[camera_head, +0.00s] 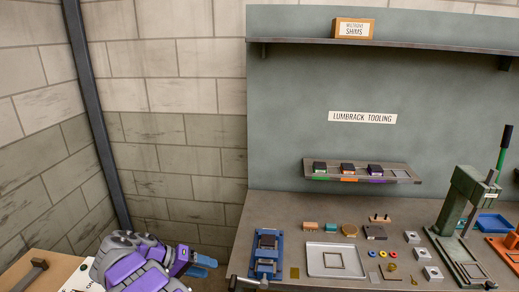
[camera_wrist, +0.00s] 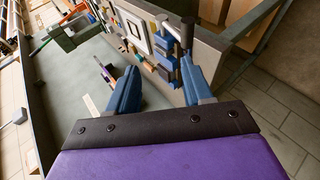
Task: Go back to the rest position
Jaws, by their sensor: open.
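My gripper (camera_head: 203,265) is at the lower left in the head view, at the end of my purple arm. It is to the left of the bench and apart from the blue vise (camera_head: 265,252). In the wrist view my gripper (camera_wrist: 158,78) shows two blue fingers spread apart with nothing held between them. The bench and its parts lie beyond the fingertips, tilted in that view. The back part of my arm is cut off by the frame edge.
The bench (camera_head: 225,262) carries a pale square tray (camera_head: 312,262), several small blocks and rings, and a green press (camera_head: 462,205) at right. A wall rack (camera_head: 320,164) holds three dark-topped blocks. A cardboard box (camera_head: 353,28) sits on the upper shelf. A wooden surface (camera_head: 40,265) is at lower left.

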